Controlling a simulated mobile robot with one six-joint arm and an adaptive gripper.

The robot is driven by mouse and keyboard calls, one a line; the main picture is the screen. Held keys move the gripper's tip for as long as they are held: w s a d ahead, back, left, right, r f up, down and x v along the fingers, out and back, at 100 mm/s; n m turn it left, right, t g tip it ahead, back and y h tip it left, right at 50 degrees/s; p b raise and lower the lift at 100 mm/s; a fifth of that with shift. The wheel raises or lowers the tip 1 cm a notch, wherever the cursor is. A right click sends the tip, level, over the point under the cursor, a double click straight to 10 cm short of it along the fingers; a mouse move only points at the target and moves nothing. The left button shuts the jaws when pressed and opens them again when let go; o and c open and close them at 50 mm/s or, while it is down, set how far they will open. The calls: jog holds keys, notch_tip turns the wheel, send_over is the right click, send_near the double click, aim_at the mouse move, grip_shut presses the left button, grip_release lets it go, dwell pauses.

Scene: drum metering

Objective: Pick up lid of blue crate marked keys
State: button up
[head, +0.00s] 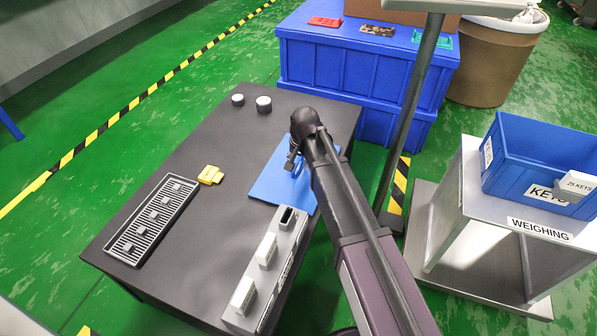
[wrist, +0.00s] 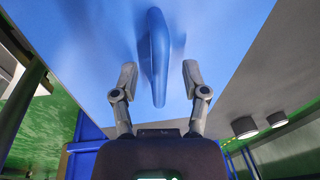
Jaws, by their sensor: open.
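The blue lid (head: 266,184) lies flat on the dark table, partly hidden under my arm in the head view. In the wrist view the lid (wrist: 90,40) fills much of the upper picture, with a raised blue handle (wrist: 155,50) in its middle. My gripper (head: 291,162) is over the lid. In the wrist view my gripper (wrist: 158,80) is open, one finger on each side of the handle, with a gap on both sides. The blue crate (head: 510,150) marked KEYS stands open on the weighing stand at right.
On the table (head: 195,240) are a slotted tray (head: 150,220), a yellow item (head: 210,175), two round white-topped pieces (head: 251,102) and a grey holder (head: 265,270) near the lid. A post (head: 412,110) stands close beyond my arm. A large blue bin (head: 350,65) is behind.

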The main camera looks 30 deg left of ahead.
aim_at(298, 160)
jog(key=shift+c, duration=0.3)
grip_shut()
jog(key=shift+r, duration=0.15)
dwell(0.3)
notch_tip(298, 160, up, 10)
jog(key=p, duration=1)
dwell(0.7)
